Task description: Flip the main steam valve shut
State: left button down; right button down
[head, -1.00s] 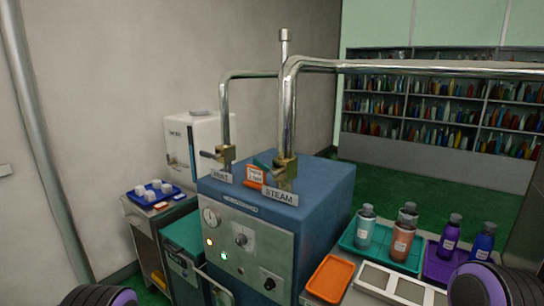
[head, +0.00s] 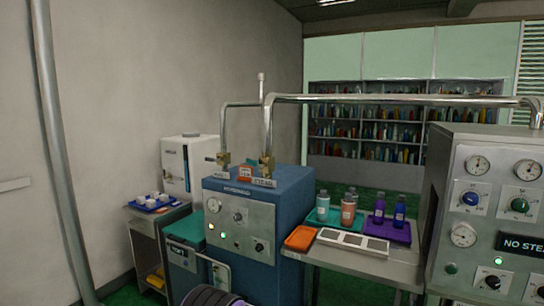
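The blue steam generator cabinet (head: 285,182) stands left of centre in the head view, with gauges, knobs and lit lamps on its front. A brass valve (head: 267,163) sits on its top at the foot of the steam pipe, behind a plate (head: 264,183) that reads STEAM in the earlier frame. A small teal piece shows just left of this valve; I cannot tell how its handle lies. A second brass valve (head: 224,159), on the vent pipe, has a lever pointing left. Neither gripper is in view.
A side table holds an orange tray (head: 301,238), a teal tray with bottles and a purple tray (head: 390,232). A grey machine (head: 450,180) with gauges and a NO STEAM display stands at right. A white unit (head: 188,147) and small cart stand left.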

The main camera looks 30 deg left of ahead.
aim_at(248, 160)
jog(key=u, duration=0.6)
jog(key=i, duration=0.6)
jog(key=u, duration=0.6)
jog(key=i, duration=0.9)
jog(key=z, duration=0.35)
